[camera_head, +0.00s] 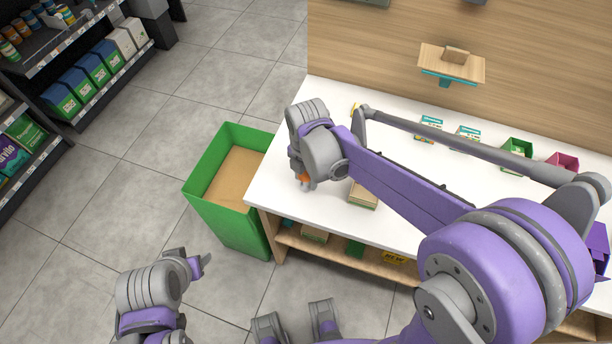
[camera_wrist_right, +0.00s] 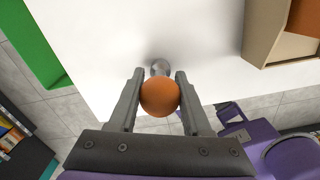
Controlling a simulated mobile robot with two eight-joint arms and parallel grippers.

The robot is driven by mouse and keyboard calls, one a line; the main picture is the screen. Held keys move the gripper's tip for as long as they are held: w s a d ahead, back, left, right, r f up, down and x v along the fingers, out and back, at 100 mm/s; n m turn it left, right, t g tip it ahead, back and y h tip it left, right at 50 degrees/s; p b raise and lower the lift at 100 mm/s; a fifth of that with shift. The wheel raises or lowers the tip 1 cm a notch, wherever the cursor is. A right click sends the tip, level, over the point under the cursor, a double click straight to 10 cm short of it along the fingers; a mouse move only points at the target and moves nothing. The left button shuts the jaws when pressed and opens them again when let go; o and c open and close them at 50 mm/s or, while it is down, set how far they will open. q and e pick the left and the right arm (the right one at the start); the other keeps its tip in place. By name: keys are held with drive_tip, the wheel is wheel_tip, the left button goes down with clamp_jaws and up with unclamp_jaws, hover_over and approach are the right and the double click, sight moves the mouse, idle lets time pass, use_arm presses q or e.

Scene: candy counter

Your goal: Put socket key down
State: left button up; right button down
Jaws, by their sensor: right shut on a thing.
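The socket key shows in the right wrist view as a round orange handle end (camera_wrist_right: 160,98) with a grey metal part (camera_wrist_right: 160,67) beyond it. My right gripper (camera_wrist_right: 158,88) is shut on the orange handle, with one finger on each side. In the head view the gripper (camera_head: 305,184) is over the left end of the white counter (camera_head: 281,185), and a little orange of the key shows there. I cannot tell whether the key touches the counter. My left gripper (camera_head: 197,264) is low at the left, over the floor and away from the counter; its jaw opening is unclear.
A green bin (camera_head: 216,205) stands against the counter's left end. A small wooden box (camera_head: 362,196) sits right of my right gripper. Small boxes (camera_head: 430,126) line the counter's back. Shelves with goods (camera_head: 80,90) stand at far left. White counter around the key is bare.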

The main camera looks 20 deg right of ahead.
drive_tip(key=shift+c, duration=1.8)
unclamp_jaws()
wheel_tip(320, 180, up, 12)
drive_tip(key=shift+r+p, duration=0.1)
drive_tip(key=shift+p, duration=0.55)
drive_tip(key=s+d+f+m+t, duration=0.1)
drive_tip(key=s+d+f+m, duration=0.1)
drive_tip(key=s+m, duration=0.3)
drive_tip(key=s+d+f+m+t, duration=0.2)
drive_tip(key=s+f+m, duration=0.1)
drive_tip(key=m, duration=0.8)
drive_tip(key=s+d+f+m+t, duration=0.2)
drive_tip(key=s+m, duration=0.4)
drive_tip(key=m, duration=0.2)
drive_tip(key=shift+s+d+f, duration=0.15)
drive_tip(key=shift+s+f, duration=0.1)
drive_tip(key=shift+s, duration=0.1)
drive_tip(key=shift+s+d+f+m, duration=0.15)
drive_tip(key=shift+f+m, duration=0.1)
drive_tip(key=shift+m, duration=0.55)
